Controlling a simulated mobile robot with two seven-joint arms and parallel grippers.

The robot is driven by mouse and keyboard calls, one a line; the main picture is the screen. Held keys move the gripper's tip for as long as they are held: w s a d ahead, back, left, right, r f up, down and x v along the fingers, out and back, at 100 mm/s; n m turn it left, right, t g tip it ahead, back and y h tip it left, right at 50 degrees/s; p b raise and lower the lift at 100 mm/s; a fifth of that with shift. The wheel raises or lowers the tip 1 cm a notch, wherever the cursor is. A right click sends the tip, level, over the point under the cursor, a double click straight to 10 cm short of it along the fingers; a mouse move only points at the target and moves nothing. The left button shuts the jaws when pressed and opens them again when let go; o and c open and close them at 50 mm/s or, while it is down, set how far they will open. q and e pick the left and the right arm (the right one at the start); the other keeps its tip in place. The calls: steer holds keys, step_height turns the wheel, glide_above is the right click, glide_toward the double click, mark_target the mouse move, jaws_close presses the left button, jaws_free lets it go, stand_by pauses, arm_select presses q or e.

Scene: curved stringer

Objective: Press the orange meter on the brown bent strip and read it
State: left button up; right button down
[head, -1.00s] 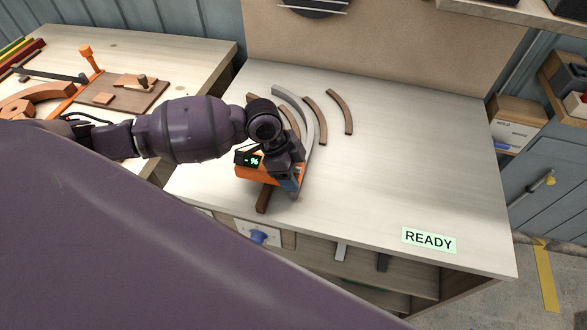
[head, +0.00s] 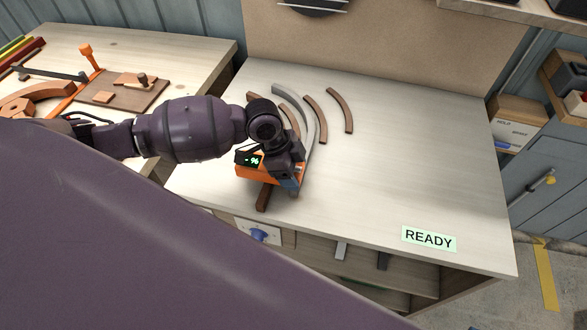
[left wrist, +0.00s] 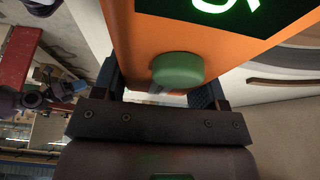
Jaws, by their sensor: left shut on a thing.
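The orange meter (head: 266,173) is in my left gripper (head: 290,178), low over the near left part of the pale bench. Its dark display faces up and shows a dash and a percent sign, with no number I can read. In the left wrist view, the meter's orange body (left wrist: 150,35) and green round button (left wrist: 177,72) sit between the two fingers of the gripper (left wrist: 158,90). A brown strip (head: 262,198) sticks out from under the meter toward the near edge. I cannot tell if the meter touches it.
Several bent strips lie behind the gripper, including a grey one (head: 307,108) and a brown one (head: 340,110) at the right. A READY label (head: 429,238) is at the bench's front right. The bench's right half is clear. A second bench (head: 190,50) with orange parts stands left.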

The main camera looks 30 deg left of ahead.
steer(key=shift+s+d, duration=0.1)
steer(key=shift+s, duration=0.2)
steer(key=shift+s, duration=0.2)
arm_select(q)
steer(key=shift+f, duration=0.1)
arm_select(e)
steer(key=shift+w+r, duration=0.1)
steer(key=shift+w, duration=0.05)
steer(key=shift+w+r, duration=0.15)
steer(key=shift+w, duration=0.15)
steer(key=shift+s, duration=0.2)
stand_by(0.4)
